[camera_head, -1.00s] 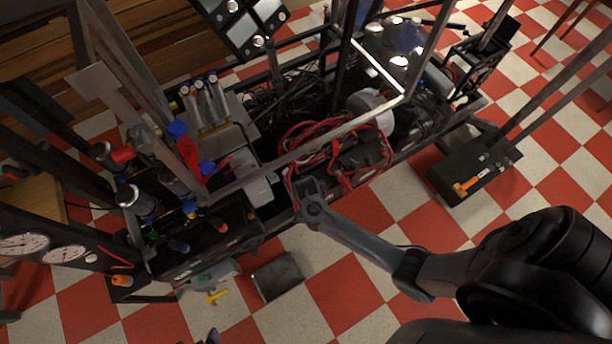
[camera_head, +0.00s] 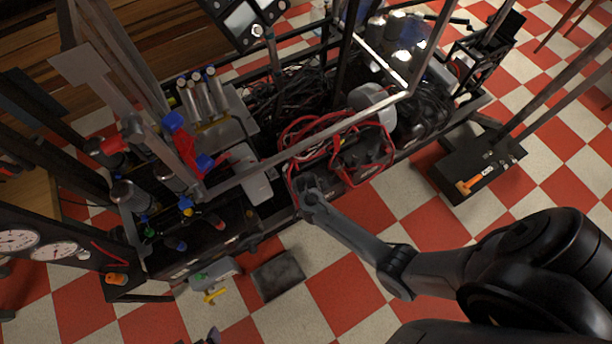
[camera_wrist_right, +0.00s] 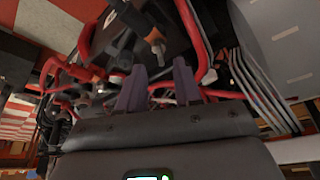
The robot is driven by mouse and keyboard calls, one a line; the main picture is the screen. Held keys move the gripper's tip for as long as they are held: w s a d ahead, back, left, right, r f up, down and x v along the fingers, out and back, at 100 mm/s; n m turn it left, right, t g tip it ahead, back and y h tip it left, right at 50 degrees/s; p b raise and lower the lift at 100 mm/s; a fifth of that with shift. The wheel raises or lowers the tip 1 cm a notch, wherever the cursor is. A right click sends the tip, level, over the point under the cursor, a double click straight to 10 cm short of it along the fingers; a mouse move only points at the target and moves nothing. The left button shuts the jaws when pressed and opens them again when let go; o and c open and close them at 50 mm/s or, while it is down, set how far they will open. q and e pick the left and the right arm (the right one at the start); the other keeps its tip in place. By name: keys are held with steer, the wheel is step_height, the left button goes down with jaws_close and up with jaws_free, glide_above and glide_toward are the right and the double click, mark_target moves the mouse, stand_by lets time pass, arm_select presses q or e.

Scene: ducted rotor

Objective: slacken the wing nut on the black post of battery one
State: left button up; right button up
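In the head view a black battery-like box (camera_head: 368,158) sits in the frame among looped red cables (camera_head: 318,130). I cannot read which battery it is. My right gripper (camera_head: 308,192) is at the near rail, just left of and below this box. In the right wrist view my right gripper (camera_wrist_right: 158,88) has two purple-grey fingers apart with nothing clearly held between them. Ahead of the fingertips is a small metal fitting (camera_wrist_right: 157,46) with an orange-brown collar, possibly the post hardware; I cannot confirm a wing nut. A dark tip (camera_head: 213,335) at the bottom edge may be my left gripper.
Red cables (camera_wrist_right: 198,42) pass close to the fingers in the right wrist view. A black box (camera_head: 472,170) with an orange-handled tool lies at right in the head view. A dark slab (camera_head: 278,275) and a yellow tool (camera_head: 215,294) lie near the checkered floor's front.

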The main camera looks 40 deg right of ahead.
steer(key=shift+b+x, duration=0.9)
steer(key=shift+x, duration=1.15)
steer(key=shift+c, duration=0.5)
jaws_close()
